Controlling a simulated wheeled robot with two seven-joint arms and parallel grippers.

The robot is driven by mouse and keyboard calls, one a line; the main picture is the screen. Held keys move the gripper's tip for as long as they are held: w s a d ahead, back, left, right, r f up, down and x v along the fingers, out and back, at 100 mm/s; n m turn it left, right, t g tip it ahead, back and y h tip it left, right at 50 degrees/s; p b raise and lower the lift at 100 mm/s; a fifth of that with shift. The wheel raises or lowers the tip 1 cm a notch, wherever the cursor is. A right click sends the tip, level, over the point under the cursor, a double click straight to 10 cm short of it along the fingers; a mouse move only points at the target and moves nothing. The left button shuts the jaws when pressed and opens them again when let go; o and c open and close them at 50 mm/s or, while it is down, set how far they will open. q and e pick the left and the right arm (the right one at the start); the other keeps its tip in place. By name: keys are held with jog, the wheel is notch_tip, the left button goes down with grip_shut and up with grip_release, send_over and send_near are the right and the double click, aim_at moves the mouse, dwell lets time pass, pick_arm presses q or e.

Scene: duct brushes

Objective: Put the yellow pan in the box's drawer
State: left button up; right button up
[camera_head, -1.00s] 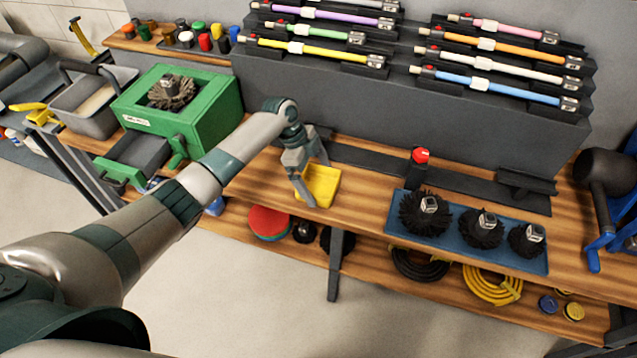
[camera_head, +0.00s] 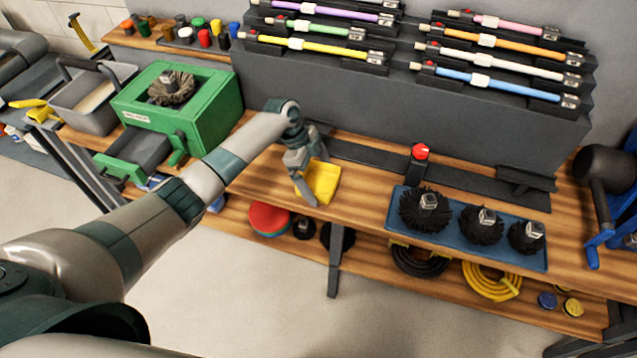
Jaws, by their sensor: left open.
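The yellow pan (camera_head: 323,182) lies on the wooden bench near its front edge. My left gripper (camera_head: 314,190) is over the pan's left side, its fingers pointing down at it and apart. Whether a finger touches the pan I cannot tell; the gripper hides part of it. The green box (camera_head: 205,112) stands on the bench to the left, with a dark round brush on its top. Its drawer (camera_head: 136,155) is pulled out toward the front left, and its dark inside looks empty. My right gripper is not in view.
A blue tray (camera_head: 467,240) with 3 dark brushes lies on the bench to the right. A red-topped post (camera_head: 420,153) stands behind it. A grey bucket (camera_head: 92,98) stands left of the box. The rack (camera_head: 400,95) of coloured rods rises behind.

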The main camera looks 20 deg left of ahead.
aim_at(319, 187)
pick_arm(q)
jog(key=c, duration=1)
jog(key=shift+r, duration=0.15)
jog(key=shift+r, duration=0.45)
jog(key=r, duration=0.1)
jog(key=r+b, duration=0.1)
jog(key=r, duration=0.1)
jog(key=shift+s+d+r+b, duration=0.2)
jog(key=shift+s+b, duration=0.1)
jog(key=shift+b, duration=0.1)
jog(key=shift+o, duration=0.3)
jog(key=s+d+r+b, duration=0.2)
jog(key=s+d+r, duration=0.4)
jog(key=s, duration=0.3)
jog(key=shift+d+r+b, duration=0.25)
jog(key=shift+r+b, duration=0.1)
jog(key=shift+b, duration=0.05)
jog(key=shift+w, duration=0.1)
